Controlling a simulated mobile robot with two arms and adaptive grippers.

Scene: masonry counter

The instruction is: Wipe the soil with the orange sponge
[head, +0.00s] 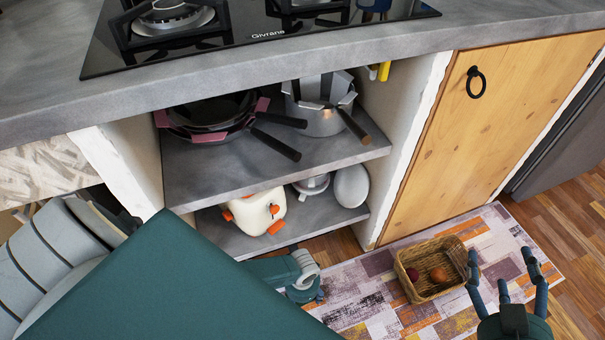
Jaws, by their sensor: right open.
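I see no orange sponge and no soil in this view. My right gripper (501,264) is at the lower right, above the patterned rug and just right of a wicker basket. Its blue-grey fingers are spread, with nothing between them. A large teal part of my body covers the lower left and hides the floor there.
The wicker basket (424,287) holds two round, reddish fruit-like items on the rug (350,290). A grey counter (330,45) bears a black gas hob (250,30). Open shelves below hold dark pans (207,115), a metal pot (320,117) and a white-and-orange appliance (254,210). A wooden cupboard door (470,140) is shut.

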